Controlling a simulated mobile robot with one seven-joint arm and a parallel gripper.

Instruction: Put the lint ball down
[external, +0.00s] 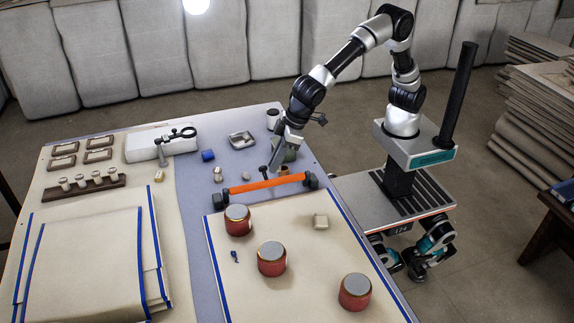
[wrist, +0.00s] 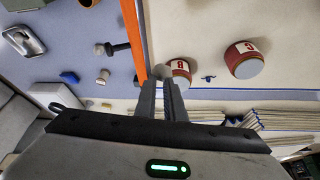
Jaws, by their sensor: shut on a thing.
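My gripper (wrist: 163,88) is shut on a small grey lint ball (wrist: 161,72), which shows between the fingertips in the wrist view. In the external view my gripper (external: 273,168) points down over the grey-blue table strip, beside the far side of the orange bar (external: 266,184). The ball cannot be made out there. The beige cloth (external: 300,293) with blue edges lies flat in front of the bar. Red weights with grey lids rest on it, one (external: 271,259) near the middle.
A metal tray (external: 242,141), a blue piece (external: 208,155) and small pale pieces lie farther back. A folded cloth stack (external: 85,265) fills the left front.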

